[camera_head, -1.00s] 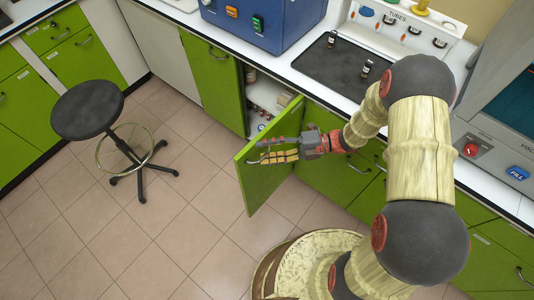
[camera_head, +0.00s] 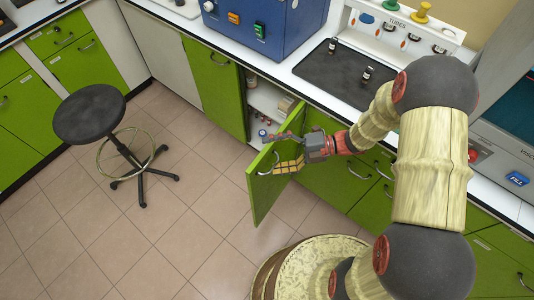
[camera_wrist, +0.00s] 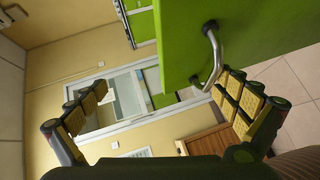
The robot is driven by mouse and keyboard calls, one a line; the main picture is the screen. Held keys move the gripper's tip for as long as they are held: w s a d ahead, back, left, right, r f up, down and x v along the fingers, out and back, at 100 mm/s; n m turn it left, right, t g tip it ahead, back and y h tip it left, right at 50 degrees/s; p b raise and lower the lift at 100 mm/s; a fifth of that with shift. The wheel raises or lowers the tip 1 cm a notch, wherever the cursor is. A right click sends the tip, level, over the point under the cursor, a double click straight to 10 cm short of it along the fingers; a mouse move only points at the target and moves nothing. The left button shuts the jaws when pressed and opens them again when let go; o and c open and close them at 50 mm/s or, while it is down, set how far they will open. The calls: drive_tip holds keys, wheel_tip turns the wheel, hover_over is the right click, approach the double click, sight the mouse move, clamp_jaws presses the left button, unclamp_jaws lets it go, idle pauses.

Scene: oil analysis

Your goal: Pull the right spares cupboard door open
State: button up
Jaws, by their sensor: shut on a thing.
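The right spares cupboard door (camera_head: 272,185) is green and stands swung out from the cabinet, with shelves showing behind it. My gripper (camera_head: 285,152) is at its upper part, with a yellow-padded finger across the outer face. The metal door handle (camera_wrist: 212,55) shows in the wrist view on the green door panel, its lower end beside the right finger. The exact contact is hard to see. The left spares cupboard door (camera_head: 215,88) is flat against the cabinet.
A black stool (camera_head: 90,114) stands on the tiled floor to the left. Small items (camera_head: 284,105) sit on the cupboard shelves. A black tray (camera_head: 340,78) with small bottles and a blue machine (camera_head: 260,22) are on the counter. Floor left of the door is clear.

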drive_tip(key=shift+w+d+r, duration=0.25)
drive_tip(key=shift+d+r, duration=0.05)
drive_tip(key=shift+d, duration=0.4)
drive_tip(key=shift+w+d+r, duration=0.2)
drive_tip(key=shift+d+r, duration=0.1)
drive_tip(key=shift+d, duration=0.4)
drive_tip(key=shift+w+d+r, duration=0.25)
drive_tip(key=shift+d+r, duration=0.05)
drive_tip(key=shift+d, duration=0.4)
drive_tip(key=shift+d+r, duration=0.1)
drive_tip(key=shift+d, duration=0.25)
drive_tip(key=shift+c, duration=1)
drive_tip(key=shift+s+d+p, duration=0.1)
drive_tip(key=shift+d+p, duration=0.2)
drive_tip(key=shift+d, duration=0.15)
drive_tip(key=c, duration=1.2)
drive_tip(key=shift+f+v, duration=0.25)
drive_tip(key=shift+v, duration=0.9)
drive_tip(key=shift+c, duration=0.2)
drive_tip(key=shift+d+f+p, duration=0.1)
drive_tip(key=shift+p, duration=0.25)
